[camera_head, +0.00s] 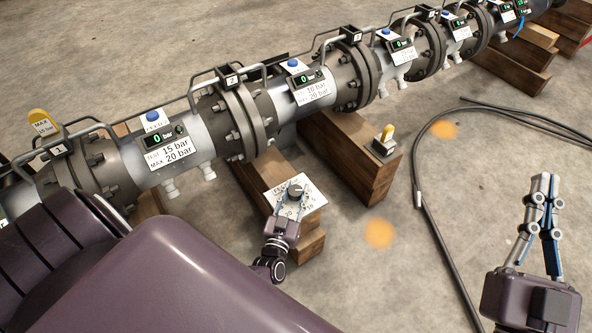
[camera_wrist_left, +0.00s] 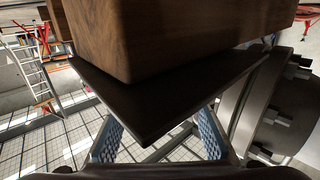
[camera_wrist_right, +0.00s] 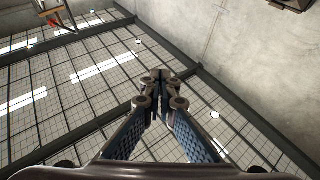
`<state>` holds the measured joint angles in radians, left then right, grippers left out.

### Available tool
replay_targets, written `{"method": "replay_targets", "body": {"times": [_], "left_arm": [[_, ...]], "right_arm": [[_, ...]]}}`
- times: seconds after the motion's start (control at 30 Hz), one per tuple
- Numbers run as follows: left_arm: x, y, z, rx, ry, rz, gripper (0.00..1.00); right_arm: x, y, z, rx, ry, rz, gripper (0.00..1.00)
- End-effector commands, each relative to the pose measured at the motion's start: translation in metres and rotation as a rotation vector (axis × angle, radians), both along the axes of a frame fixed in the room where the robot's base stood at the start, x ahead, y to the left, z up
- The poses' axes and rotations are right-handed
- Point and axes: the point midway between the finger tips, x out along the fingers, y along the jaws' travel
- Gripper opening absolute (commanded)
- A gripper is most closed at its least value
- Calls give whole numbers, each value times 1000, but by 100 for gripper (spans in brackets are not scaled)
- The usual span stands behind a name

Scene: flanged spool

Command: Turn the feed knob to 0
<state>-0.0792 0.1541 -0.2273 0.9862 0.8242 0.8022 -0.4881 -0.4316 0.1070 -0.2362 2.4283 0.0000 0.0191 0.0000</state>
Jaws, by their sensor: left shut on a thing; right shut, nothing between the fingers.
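The feed knob (camera_head: 296,191) is a small dark round knob on a white dial plate (camera_head: 315,200) at the end of a wooden beam. The plate shows scale numbers, but the knob's pointer is too small to read. My left gripper (camera_head: 292,197) reaches the knob from the front and is shut on it, one finger on either side. In the left wrist view a dark panel (camera_wrist_left: 150,105) under a wooden block stands between the spread fingers, and the knob is hidden. My right gripper (camera_head: 544,185) is shut and empty, fingers up, off to the right; its fingertips meet in the right wrist view (camera_wrist_right: 160,78).
A flanged pipe (camera_head: 240,112) with gauges and blue buttons runs across behind the dial on wooden beams (camera_head: 345,150). A small box with a yellow lever (camera_head: 385,142) sits on the neighbouring beam.

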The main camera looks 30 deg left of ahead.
Motion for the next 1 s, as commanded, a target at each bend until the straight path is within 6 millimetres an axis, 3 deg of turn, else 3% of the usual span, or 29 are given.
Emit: {"method": "replay_targets", "body": {"times": [0.2, 0.5, 1.0], "left_arm": [[1, -1, 0, -8, -2, 169, 8], [0, 1, 0, -2, -2, 327, 8], [1, 4, 2, 2, -5, 388, 8]], "right_arm": [[4, 0, -10, -14, 49, -3, 0], [-3, 0, 6, 9, -34, 2, 0], [-9, 0, 16, 24, -85, 5, 0]]}}
